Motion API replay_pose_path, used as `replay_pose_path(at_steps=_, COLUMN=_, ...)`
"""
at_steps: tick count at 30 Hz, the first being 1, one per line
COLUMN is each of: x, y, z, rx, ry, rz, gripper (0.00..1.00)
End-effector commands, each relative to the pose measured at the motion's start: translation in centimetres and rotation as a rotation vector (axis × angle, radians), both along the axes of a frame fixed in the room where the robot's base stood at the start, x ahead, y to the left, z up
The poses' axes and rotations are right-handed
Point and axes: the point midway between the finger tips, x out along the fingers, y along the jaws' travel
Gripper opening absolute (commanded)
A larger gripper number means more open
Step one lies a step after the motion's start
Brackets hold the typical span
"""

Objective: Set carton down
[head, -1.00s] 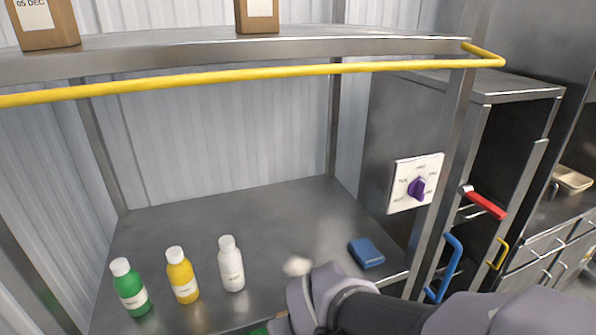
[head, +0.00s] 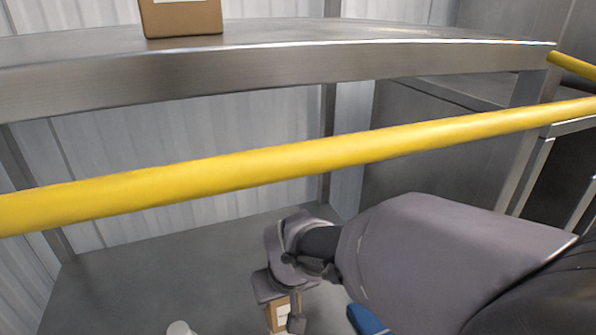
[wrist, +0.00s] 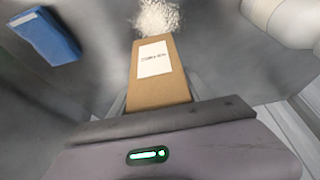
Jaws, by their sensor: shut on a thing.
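My gripper (head: 283,307) is shut on a brown carton (head: 279,313) with a white printed label. The carton is low in the head view, over the metal surface (head: 130,265) under the upper shelf. In the wrist view the carton (wrist: 158,85) sticks out beyond my gripper, label towards the camera. A white granular heap (wrist: 158,17) shows just past the carton's far end; I cannot tell whether it is touching. The carton's base is hidden in the head view, so I cannot tell whether it rests on the surface.
A blue block (wrist: 45,37) lies left of the carton in the wrist view; a white bottle (wrist: 297,20) is at the right. A yellow rail (head: 240,170) crosses in front of the upper shelf (head: 280,75). Another brown carton (head: 182,18) stands on that shelf. The surface's left part looks clear.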

Motion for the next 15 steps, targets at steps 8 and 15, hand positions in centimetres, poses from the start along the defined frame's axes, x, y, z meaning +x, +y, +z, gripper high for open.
replay_pose_path(at_steps=8, x=7.0, y=2.7, z=-0.8, rx=0.001, ry=-0.001, rz=-0.001, gripper=0.0)
replay_pose_path(at_steps=15, x=7.5, y=2.9, z=-4.0, rx=0.0, ry=0.001, rz=0.0, gripper=0.0)
